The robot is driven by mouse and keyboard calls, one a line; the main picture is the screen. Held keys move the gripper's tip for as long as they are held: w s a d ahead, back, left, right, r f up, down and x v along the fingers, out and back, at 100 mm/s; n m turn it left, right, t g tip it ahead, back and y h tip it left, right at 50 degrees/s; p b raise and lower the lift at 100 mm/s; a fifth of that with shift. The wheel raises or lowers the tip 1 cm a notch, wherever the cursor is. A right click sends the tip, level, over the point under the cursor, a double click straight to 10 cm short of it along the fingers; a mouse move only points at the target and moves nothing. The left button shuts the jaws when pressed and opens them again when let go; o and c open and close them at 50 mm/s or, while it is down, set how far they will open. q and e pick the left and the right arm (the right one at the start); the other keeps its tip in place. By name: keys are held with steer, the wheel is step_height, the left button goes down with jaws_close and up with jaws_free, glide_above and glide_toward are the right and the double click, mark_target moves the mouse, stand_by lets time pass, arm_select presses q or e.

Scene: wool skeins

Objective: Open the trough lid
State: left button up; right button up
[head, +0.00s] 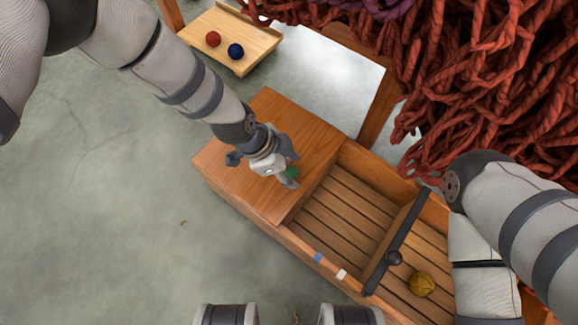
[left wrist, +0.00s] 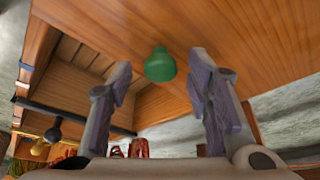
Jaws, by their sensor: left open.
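The trough (head: 293,243) is a long wooden box running from the middle to the lower right in the head view. A flat wooden lid (head: 240,180) covers its left end; the slatted floor shows to the right of it. A green knob (head: 292,172) stands on the lid, partly hidden by my left gripper (head: 283,172). In the left wrist view the knob (left wrist: 160,65) shows between the two spread fingers of the left gripper (left wrist: 160,70), with gaps on both sides. My right arm comes in at the right; its gripper is not in view.
A black bar (head: 410,232) with a dark ball knob crosses the trough. Red wool skeins (head: 480,80) hang at the upper right. A wooden tray (head: 260,37) holds a red and a blue ball. Floor at left is clear.

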arm_select(q)
jaws_close()
